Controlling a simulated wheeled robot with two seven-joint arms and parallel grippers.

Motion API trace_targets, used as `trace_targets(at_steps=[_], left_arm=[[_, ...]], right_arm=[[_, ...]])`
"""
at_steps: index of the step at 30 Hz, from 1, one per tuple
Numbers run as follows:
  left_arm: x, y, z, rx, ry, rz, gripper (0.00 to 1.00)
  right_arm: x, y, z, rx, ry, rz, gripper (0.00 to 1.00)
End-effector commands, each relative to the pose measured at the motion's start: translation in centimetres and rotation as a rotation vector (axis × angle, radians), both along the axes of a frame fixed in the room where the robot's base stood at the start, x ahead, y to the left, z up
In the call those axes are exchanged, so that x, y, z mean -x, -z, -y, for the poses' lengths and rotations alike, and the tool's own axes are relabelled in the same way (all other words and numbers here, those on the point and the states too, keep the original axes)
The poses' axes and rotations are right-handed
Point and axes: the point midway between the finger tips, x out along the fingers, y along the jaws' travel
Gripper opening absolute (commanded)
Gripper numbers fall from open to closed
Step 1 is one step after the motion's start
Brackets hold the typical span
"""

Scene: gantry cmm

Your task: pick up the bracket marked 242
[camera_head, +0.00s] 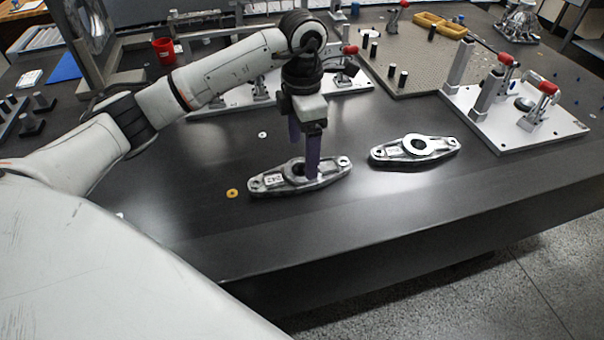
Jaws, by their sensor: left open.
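The bracket marked 242 (274,182) lies flat on the dark table, a grey metal casting with a round boss in the middle and a hole at each end. My left gripper (307,172) points straight down over its middle, with purple fingers. The fingers are open and reach down to the boss, hiding part of it; I cannot tell whether they touch it. A second, similar bracket (436,150) lies to the right, clear of the gripper; its marking is too small to read. My right gripper is not in view.
A fixture plate with red-handled clamps (540,135) stands at the right, and another clamp plate (345,84) is behind my left gripper. A yellow washer (232,193) lies left of the bracket. A red cup (164,50) stands farther back. The table front is clear.

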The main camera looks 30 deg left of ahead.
Motion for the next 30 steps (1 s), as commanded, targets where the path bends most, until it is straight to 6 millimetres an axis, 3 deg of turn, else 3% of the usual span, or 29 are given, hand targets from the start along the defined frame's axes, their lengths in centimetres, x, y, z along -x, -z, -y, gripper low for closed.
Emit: trace_targets(at_steps=[10, 19, 30], left_arm=[[0.5, 4.6, -0.1, 0.000, 0.000, -0.003, 0.79], [0.4, 5.1, -0.1, -0.001, 0.001, 0.001, 0.79], [0.4, 5.1, -0.1, -0.001, 0.001, 0.001, 0.18]], right_arm=[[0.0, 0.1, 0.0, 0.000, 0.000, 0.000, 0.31], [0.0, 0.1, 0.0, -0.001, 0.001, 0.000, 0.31], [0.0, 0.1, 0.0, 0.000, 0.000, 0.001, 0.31]])
